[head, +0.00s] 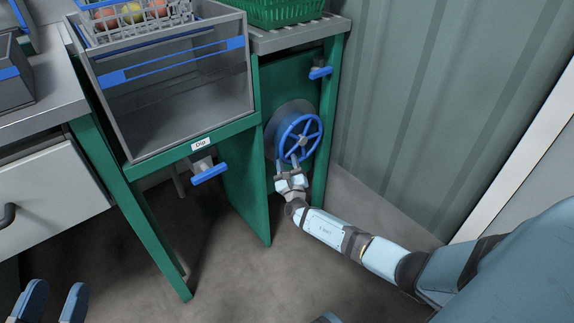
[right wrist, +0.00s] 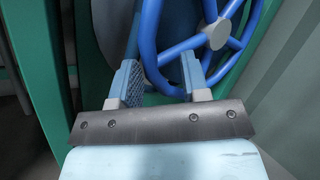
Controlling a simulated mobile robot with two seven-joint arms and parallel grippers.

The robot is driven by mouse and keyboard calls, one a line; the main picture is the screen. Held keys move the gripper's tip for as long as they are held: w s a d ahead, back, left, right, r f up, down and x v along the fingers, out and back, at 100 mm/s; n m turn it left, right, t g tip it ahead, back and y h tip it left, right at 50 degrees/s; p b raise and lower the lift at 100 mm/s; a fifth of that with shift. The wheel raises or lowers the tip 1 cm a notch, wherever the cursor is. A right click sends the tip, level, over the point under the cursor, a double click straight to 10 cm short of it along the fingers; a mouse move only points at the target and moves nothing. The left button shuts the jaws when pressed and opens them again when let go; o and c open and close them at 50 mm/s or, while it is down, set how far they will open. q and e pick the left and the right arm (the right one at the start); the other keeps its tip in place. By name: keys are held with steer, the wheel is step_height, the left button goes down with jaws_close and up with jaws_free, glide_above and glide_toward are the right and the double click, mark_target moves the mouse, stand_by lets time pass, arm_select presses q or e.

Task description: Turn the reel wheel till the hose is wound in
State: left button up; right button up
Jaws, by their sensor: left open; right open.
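The blue spoked reel wheel (head: 281,145) stands upright on the front of a grey round reel drum (head: 274,123), against a green panel. I see no hose. My right gripper (head: 287,164) is open at the wheel's lower edge. In the right wrist view, the blue wheel rim (right wrist: 149,38) shows between and beyond the two spread fingers of the right gripper (right wrist: 160,72); I cannot tell whether they touch it. The wheel's grey hub (right wrist: 216,34) is up and to the right. My left gripper (head: 53,303) is open and empty at the lower left, far from the wheel.
A grey dip tank (head: 180,115) with a "Dip" label and a wire basket (head: 130,28) of tomatoes stands left of the reel. Blue-handled valves are below the tank (head: 210,173) and above the wheel (head: 320,73). A green crate (head: 285,12) sits above. A corrugated wall (head: 430,100) is right.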

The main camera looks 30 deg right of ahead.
steer(key=shift+w+d+r, duration=0.1)
steer(key=shift+w, duration=0.15)
